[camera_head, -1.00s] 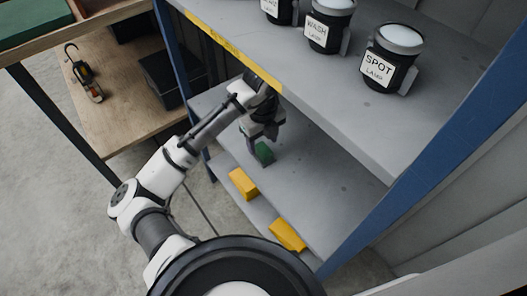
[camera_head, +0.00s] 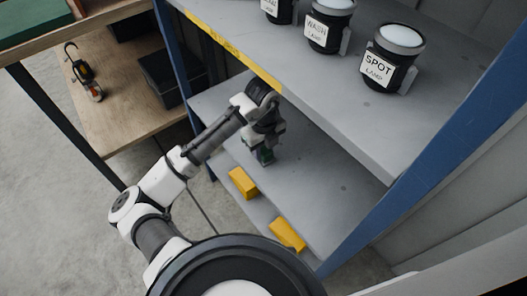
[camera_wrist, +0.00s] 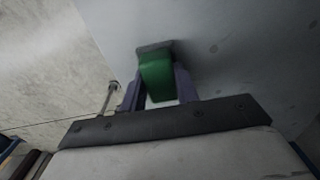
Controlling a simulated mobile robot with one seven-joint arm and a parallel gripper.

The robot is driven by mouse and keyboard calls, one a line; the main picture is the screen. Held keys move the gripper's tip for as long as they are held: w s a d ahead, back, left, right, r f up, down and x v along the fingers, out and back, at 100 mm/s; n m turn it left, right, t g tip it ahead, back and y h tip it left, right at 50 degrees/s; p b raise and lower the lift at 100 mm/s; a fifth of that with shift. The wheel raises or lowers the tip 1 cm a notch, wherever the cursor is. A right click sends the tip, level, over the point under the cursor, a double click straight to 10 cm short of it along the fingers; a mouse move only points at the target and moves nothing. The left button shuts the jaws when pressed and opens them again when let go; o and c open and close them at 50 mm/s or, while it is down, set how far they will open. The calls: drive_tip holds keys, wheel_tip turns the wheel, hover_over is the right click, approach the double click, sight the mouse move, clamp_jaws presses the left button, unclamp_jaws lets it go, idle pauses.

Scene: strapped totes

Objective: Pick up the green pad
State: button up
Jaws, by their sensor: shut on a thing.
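The green pad (camera_head: 265,156) is at the shelf unit's middle grey shelf, below the lamps' shelf. My gripper (camera_head: 262,147) reaches down over it and is shut on it, hiding its upper part in the head view. In the wrist view the green pad (camera_wrist: 156,77) sits between the two purple-grey fingers of my gripper (camera_wrist: 160,90). A grey patch shows at its far end against the shelf surface. I cannot tell whether the pad touches the shelf.
The upper shelf (camera_head: 330,110) overhangs my arm and holds lamps, including the SPOT lamp (camera_head: 390,60). Two yellow blocks (camera_head: 242,183) (camera_head: 287,234) lie in front, lower down. A blue post (camera_head: 430,150) stands right. A wooden bench (camera_head: 120,110) stands left.

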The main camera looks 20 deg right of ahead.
sight(264, 148)
drive_tip(key=shift+r, duration=0.1)
drive_tip(key=shift+r, duration=0.5)
wheel_tip(264, 148, up, 2)
drive_tip(key=shift+r, duration=0.15)
drive_tip(key=s+a+b, duration=0.1)
drive_tip(key=s+a, duration=0.2)
drive_tip(key=a, duration=0.5)
drive_tip(key=s+a+b, duration=0.2)
drive_tip(key=s+a, duration=0.1)
drive_tip(key=a, duration=0.5)
drive_tip(key=shift+s+a, duration=0.3)
drive_tip(key=shift+s, duration=0.1)
